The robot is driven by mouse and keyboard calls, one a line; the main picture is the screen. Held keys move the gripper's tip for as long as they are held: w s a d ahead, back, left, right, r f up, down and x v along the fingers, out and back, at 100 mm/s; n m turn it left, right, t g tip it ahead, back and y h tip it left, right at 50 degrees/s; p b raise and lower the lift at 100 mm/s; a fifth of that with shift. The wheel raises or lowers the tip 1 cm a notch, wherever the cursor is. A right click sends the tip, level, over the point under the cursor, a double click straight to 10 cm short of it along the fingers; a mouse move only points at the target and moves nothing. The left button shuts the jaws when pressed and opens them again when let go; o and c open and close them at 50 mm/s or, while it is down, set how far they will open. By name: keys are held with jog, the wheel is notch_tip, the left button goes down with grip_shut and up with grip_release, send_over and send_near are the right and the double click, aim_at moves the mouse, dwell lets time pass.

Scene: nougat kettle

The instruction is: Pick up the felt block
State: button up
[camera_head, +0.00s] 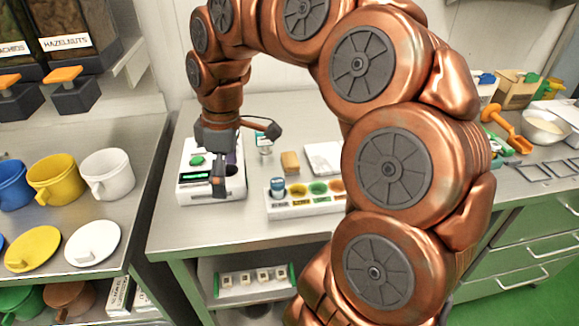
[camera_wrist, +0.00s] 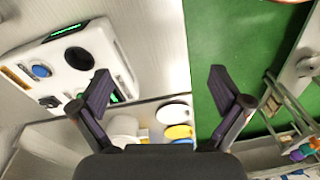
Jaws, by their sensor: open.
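A small tan-brown block (camera_head: 290,162) sits on the steel table, right of the white device; it looks like the felt block, though I cannot make out its material. My gripper (camera_head: 246,158) hangs over the white device, left of the block and apart from it. Its fingers are spread wide with nothing between them. In the wrist view my open gripper (camera_wrist: 160,80) shows both dark fingers, with the steel table edge and green floor beyond. I cannot see the block in the wrist view.
The white device (camera_head: 188,186) with a green button stands below my gripper; it also shows in the wrist view (camera_wrist: 60,75). A white tray of coloured cups (camera_head: 290,212) lies in front of the block. A white pad (camera_head: 322,152) lies right of it. Mugs (camera_head: 108,172) stand at left.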

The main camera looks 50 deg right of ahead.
jog(key=w+d+f+n+b, duration=0.15)
jog(key=w+d, duration=0.35)
jog(key=d, duration=0.7)
send_over(290, 158)
jog(key=f, duration=0.2)
jog(key=f+n, duration=0.1)
jog(key=shift+s+d+t+b, duration=0.2)
jog(key=shift+d+t+b, duration=0.1)
jog(key=shift+d+t, duration=0.1)
jog(key=shift+s+d+f, duration=0.1)
jog(key=shift+d+f, duration=0.05)
jog(key=shift+f, duration=0.25)
jog(key=shift+w+a+f+p, duration=0.1)
jog(key=shift+a+f+p, duration=0.15)
jog(key=shift+f, duration=0.95)
jog(key=shift+w+a+f+p, duration=0.1)
jog(key=shift+f+p, duration=0.2)
jog(key=shift+f, duration=0.85)
jog(key=shift+w+a+f+p, duration=0.1)
jog(key=shift+a+f+p, duration=0.15)
jog(key=shift+f, duration=0.95)
jog(key=shift+d, duration=0.1)
jog(key=c, duration=1.2)
jog(key=shift+r, duration=0.1)
jog(key=shift+r+b, duration=0.75)
jog(key=shift+r, duration=4.2)
